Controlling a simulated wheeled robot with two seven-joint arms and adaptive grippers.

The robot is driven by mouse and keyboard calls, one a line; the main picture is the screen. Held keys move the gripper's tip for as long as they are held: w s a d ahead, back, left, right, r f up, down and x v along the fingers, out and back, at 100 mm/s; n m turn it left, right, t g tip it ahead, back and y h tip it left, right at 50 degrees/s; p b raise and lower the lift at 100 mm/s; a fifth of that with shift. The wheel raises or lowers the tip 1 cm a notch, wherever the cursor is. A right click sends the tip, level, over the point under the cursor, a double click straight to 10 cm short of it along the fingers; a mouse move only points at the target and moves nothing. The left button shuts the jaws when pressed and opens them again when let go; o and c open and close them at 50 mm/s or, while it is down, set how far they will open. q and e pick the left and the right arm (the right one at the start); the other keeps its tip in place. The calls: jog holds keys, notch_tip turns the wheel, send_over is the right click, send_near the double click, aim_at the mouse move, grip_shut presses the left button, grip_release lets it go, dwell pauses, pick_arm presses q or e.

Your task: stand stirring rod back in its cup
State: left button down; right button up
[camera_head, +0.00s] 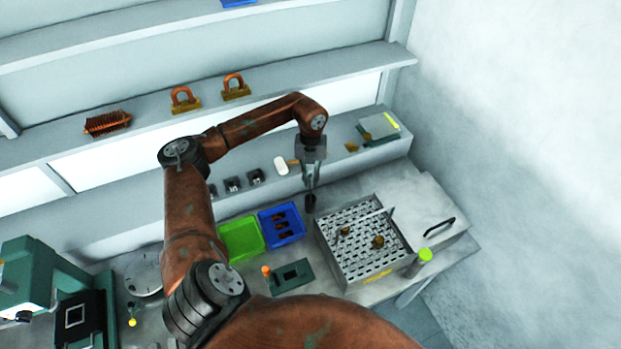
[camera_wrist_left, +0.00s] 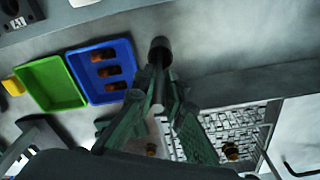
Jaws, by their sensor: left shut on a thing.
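My left gripper (camera_head: 311,182) points down above the back of the bench, left of the mesh tray. In the left wrist view its green fingers (camera_wrist_left: 164,118) are closed around a thin grey rod (camera_wrist_left: 158,88), whose pale end faces the camera. The rod runs away from the fingers to a small black cup (camera_wrist_left: 160,50). The cup also shows in the head view (camera_head: 310,203), right below the fingertips. The rod's far end meets the cup, but I cannot tell how deep it sits inside. My right gripper is not in view.
A blue tray (camera_head: 296,239) with brown pieces and a green tray (camera_head: 241,238) lie left of the cup. A mesh-bottomed tray (camera_head: 352,262) stands right of it, beside a white panel with a black handle (camera_head: 440,227). A shelf ledge (camera_head: 345,143) runs behind.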

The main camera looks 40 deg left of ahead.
pick_arm(q)
jog(key=c, duration=1.9)
grip_release()
notch_tip(320, 180, up, 12)
jog(key=shift+w+a, duration=0.3)
jog(key=shift+w, duration=0.05)
